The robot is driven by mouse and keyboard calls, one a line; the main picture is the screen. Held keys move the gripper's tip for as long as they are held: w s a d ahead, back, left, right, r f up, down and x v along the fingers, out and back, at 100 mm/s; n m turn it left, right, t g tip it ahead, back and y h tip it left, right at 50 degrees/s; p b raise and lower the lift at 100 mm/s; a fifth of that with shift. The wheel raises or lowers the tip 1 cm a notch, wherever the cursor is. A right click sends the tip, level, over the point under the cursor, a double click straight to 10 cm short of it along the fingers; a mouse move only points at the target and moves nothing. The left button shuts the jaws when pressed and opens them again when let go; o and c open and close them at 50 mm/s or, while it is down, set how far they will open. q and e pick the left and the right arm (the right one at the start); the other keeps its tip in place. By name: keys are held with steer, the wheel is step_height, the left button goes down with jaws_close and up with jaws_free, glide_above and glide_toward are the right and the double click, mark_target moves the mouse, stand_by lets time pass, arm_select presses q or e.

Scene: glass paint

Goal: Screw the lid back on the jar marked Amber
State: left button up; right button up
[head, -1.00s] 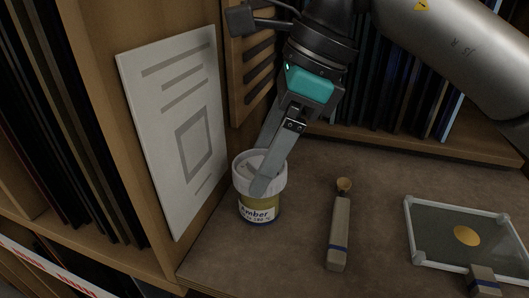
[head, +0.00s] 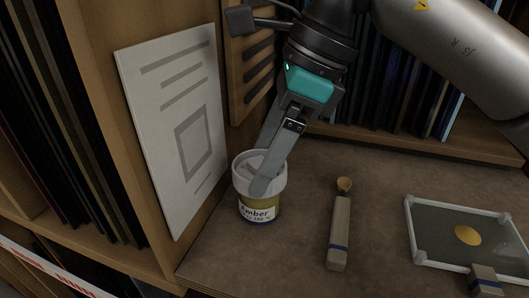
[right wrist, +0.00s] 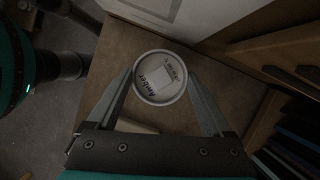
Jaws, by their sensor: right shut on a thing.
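The jar marked Amber (head: 262,212) stands upright on the shelf board, with an amber band and a white label on its side. A pale round lid (head: 241,178) sits on top of it. My right gripper (head: 262,180) reaches down from above and is shut on the lid. In the right wrist view the round lid top (right wrist: 160,78), with an Amber label, lies between the two fingers. That view does not show whether the lid sits level on its thread. My left gripper is not in view.
A tool with a blue band (head: 338,235) lies right of the jar. A framed glass panel (head: 440,235) with a gold spot lies further right, with another blue-banded block (head: 484,280) at its front corner. A white sheet (head: 150,100) stands close on the left.

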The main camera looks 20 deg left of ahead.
steer(key=shift+f+m+t+b, duration=0.2)
steer(key=shift+m+t+b, duration=0.1)
steer(key=shift+m+b, duration=0.45)
steer(key=shift+s+m+t+b, duration=0.1)
steer(key=shift+m+t+b, duration=0.5)
steer(key=shift+m+b, duration=0.8)
steer(key=shift+m, duration=0.45)
steer(key=shift+s+m+t+b, duration=0.1)
steer(key=shift+m+t+b, duration=0.2)
steer(key=shift+m+b, duration=0.3)
steer(key=shift+m+t+h+b, duration=0.4)
steer(key=shift+m+t+b, duration=0.2)
steer(key=shift+m+b, duration=0.8)
steer(key=shift+r+m, duration=0.1)
steer(key=shift+m, duration=0.5)
